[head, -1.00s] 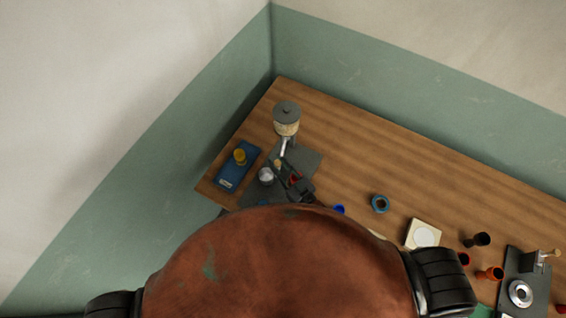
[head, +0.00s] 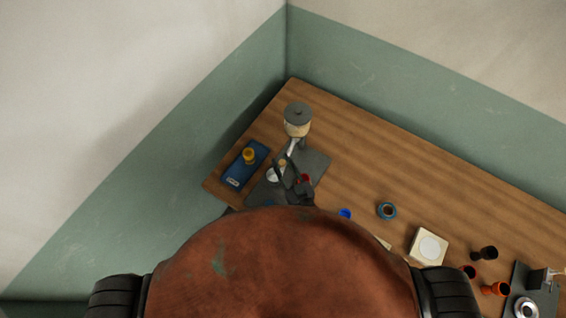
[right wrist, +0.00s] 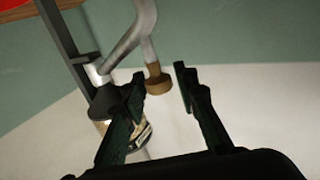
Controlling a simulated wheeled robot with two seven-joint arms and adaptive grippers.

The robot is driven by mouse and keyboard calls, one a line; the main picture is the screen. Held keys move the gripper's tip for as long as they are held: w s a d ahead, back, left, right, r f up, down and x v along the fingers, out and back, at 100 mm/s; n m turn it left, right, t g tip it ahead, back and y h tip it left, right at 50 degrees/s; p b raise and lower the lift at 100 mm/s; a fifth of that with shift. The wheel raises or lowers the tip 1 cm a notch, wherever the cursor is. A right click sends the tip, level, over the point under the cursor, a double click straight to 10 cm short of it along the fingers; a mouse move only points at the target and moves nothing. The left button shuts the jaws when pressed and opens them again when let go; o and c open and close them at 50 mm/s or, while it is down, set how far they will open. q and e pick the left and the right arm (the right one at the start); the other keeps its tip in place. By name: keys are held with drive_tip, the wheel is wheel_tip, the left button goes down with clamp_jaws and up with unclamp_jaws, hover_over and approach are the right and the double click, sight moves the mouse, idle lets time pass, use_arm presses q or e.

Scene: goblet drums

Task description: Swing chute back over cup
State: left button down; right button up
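The dispenser (head: 297,127), a cream container with a grey lid, stands on a dark base near the table's back left corner. Its silver chute (head: 291,151) slants down and left, toward a metal cup (head: 271,175). I cannot tell whether its mouth is over the cup. The chute also shows in the right wrist view (right wrist: 128,42), with a tan end piece (right wrist: 158,84). My right gripper (right wrist: 160,77) is open, its fingers either side of that end piece in the picture, with no visible grip. It partly covers the cup in the head view. My left gripper is out of view.
A blue pad (head: 240,172) with a yellow object (head: 249,155) lies left of the dispenser. Bare table lies right of the dispenser. Walls stand close behind.

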drive_tip(key=shift+o, duration=1)
drive_tip(key=shift+d, duration=0.1)
drive_tip(key=v, duration=1.2)
drive_tip(key=shift+r, duration=0.1)
